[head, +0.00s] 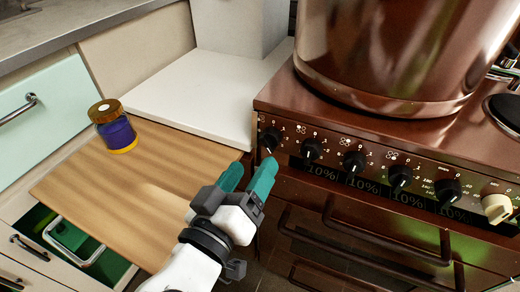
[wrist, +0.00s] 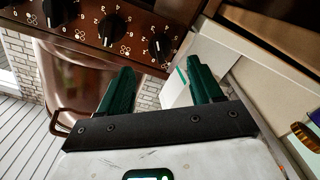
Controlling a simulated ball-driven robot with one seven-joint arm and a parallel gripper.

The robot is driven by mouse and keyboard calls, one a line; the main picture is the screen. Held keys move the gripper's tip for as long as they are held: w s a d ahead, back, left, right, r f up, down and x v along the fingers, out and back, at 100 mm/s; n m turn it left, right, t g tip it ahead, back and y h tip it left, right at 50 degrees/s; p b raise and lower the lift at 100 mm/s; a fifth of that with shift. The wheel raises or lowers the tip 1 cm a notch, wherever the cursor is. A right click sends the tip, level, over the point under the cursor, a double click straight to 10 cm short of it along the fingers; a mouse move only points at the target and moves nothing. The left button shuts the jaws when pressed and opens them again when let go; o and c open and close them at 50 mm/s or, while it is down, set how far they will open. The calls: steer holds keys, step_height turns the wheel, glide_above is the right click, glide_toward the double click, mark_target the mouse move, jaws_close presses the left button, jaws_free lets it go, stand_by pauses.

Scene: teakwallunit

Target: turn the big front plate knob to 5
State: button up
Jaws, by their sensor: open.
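The brown stove front carries a row of black knobs with printed scales. The leftmost knob (head: 270,138) has a white pointer line, and it also shows in the wrist view (wrist: 160,46). To its right are a second knob (head: 311,150), a third knob (head: 354,161) and further ones; I cannot tell from the symbols which serves the big front plate. My gripper (head: 249,176), with green fingers, is open and empty, just in front of and below the leftmost knob, apart from it. In the wrist view the fingers (wrist: 160,86) stand spread below that knob.
A large copper-coloured pot (head: 400,50) stands on the stove. Oven handles (head: 365,238) jut out below the knobs. A wooden board (head: 125,185) at the left holds a blue jar (head: 116,132). An open drawer (head: 75,240) is beneath. A cream knob (head: 497,208) is at the right.

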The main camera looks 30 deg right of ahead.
steer(key=shift+v, duration=1.95)
